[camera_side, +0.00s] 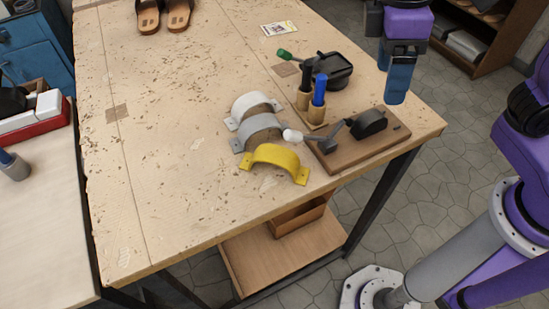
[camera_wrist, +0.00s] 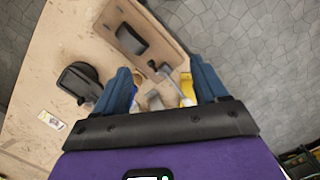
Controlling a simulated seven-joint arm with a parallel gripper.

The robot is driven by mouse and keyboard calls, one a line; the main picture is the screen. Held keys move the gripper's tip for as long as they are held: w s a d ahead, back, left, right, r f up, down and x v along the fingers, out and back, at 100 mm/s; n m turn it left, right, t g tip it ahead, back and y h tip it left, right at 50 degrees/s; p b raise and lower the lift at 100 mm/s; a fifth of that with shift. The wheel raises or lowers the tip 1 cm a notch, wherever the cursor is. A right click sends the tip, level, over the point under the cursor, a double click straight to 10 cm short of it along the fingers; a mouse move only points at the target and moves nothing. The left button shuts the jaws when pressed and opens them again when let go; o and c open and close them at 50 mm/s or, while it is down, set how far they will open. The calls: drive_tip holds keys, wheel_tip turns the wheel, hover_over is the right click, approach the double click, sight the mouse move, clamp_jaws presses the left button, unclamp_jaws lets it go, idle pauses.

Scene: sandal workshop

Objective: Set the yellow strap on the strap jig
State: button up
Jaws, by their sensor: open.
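The yellow strap (camera_side: 278,156) is an arched band with flat end tabs, standing on the bench left of the strap jig. Part of it shows in the wrist view (camera_wrist: 187,88), beside one finger. The strap jig is a brown wooden board (camera_side: 338,159) with a black rounded form (camera_side: 369,122) and a lever clamp with a white knob (camera_side: 293,135). The form also shows in the wrist view (camera_wrist: 130,39). My gripper (camera_side: 396,99) has blue fingers and hangs above the bench's right side, apart from the strap. In the wrist view my gripper (camera_wrist: 162,82) is open and empty.
A grey strap (camera_side: 256,127) and a white strap (camera_side: 250,104) stand behind the yellow one. The bench's (camera_side: 170,170) left side is mostly clear.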

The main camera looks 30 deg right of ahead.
drive_tip(key=w+a+m+h, duration=0.1)
drive_tip(key=w+a, duration=0.5)
drive_tip(key=a, duration=0.5)
drive_tip(key=m+g+h, duration=0.1)
drive_tip(key=g, duration=0.1)
approach(261, 152)
drive_tip(key=shift+x, duration=4.4)
drive_tip(key=c, duration=1.2)
drive_tip(key=shift+r, duration=0.1)
